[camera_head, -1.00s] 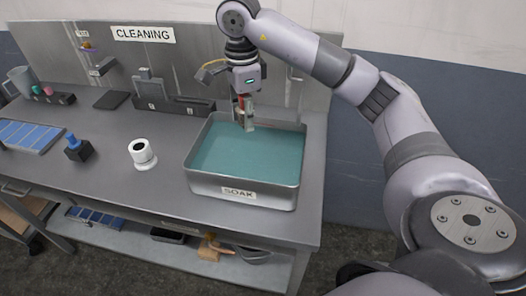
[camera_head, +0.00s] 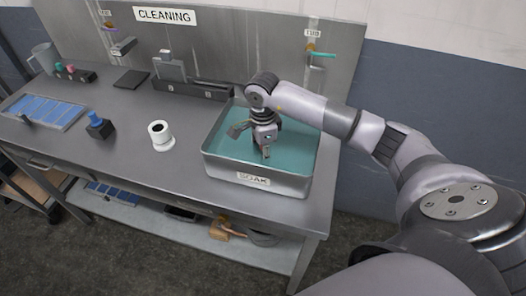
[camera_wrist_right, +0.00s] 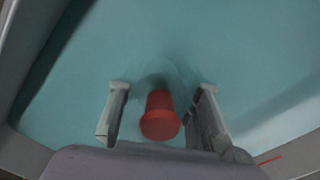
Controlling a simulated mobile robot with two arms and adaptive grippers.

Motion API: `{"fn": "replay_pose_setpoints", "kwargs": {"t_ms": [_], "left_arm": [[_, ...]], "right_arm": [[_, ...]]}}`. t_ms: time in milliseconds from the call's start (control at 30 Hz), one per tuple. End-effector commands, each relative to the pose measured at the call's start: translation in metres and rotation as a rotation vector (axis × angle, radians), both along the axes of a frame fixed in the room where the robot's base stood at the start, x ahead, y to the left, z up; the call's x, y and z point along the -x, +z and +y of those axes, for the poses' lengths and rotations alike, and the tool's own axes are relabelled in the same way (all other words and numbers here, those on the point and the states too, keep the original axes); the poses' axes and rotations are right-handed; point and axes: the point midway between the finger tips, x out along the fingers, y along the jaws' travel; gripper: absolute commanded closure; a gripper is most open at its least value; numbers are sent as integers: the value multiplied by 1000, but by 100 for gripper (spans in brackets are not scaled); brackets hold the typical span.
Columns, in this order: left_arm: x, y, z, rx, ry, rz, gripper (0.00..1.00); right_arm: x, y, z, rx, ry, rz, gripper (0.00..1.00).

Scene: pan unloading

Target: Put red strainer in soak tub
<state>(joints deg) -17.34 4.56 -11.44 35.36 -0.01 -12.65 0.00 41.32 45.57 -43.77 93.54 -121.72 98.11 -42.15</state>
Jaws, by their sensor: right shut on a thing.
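The red strainer (camera_wrist_right: 160,117) shows in the right wrist view as a red, round-ended piece between the two fingers of my right gripper (camera_wrist_right: 161,98), over the teal water. My right gripper (camera_head: 264,150) is shut on it, low inside the soak tub near its front wall. In the head view the strainer is hidden by the gripper. The soak tub (camera_head: 222,167) is a grey metal basin with a SOAK label and teal liquid. My left gripper is not in view.
The tub stands at the right end of the grey bench (camera_head: 130,165). A white cylinder (camera_head: 161,136), a blue-topped block (camera_head: 99,126) and a blue panel tray (camera_head: 45,110) lie to its left. A dark rack (camera_head: 195,89) stands behind.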

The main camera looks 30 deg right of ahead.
Motion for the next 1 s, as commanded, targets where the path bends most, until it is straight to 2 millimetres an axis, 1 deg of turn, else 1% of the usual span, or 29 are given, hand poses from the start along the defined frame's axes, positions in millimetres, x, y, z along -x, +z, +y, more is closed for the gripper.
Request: {"fn": "replay_pose_setpoints", "kwargs": {"t_ms": [100,300,433,467,767,1000], "left_arm": [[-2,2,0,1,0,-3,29],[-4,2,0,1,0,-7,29],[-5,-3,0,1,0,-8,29],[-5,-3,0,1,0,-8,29],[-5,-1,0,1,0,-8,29],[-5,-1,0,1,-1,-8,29]], "right_arm": [[0,-6,0,1,0,-1,100],[0,-6,0,2,0,-2,100],[0,-11,0,2,0,-2,100],[0,-10,0,2,0,-2,68],[0,-9,0,1,0,-1,48],[0,-9,0,1,0,-1,48]]}}
